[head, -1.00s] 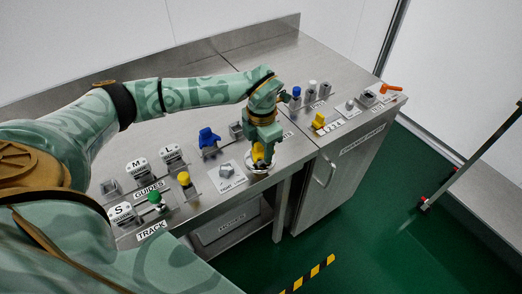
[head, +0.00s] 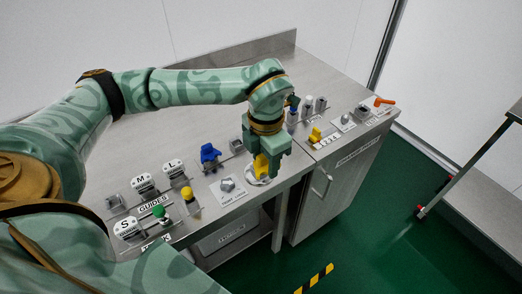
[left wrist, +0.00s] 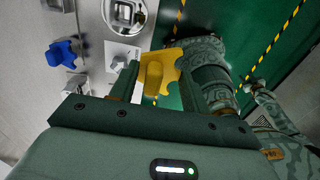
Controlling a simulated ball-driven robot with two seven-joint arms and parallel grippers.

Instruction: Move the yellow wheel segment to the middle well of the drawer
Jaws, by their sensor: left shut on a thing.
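My left gripper (head: 262,172) is shut on the yellow wheel segment (head: 261,165), near the front edge of the workbench. In the left wrist view the segment (left wrist: 156,78) sits between the two fingers, with the green floor behind it. In the head view a round pale disc (head: 259,182) shows just below the segment; whether they touch is unclear. A grey drawer-like front (head: 222,238) with a label is under the bench top. Its wells are not visible. My right gripper is not in view.
A star-shaped knob (head: 228,185) and a blue part (head: 209,153) are left of the gripper. Another yellow part (head: 314,135) is on the bench to the right. The floor in front is clear.

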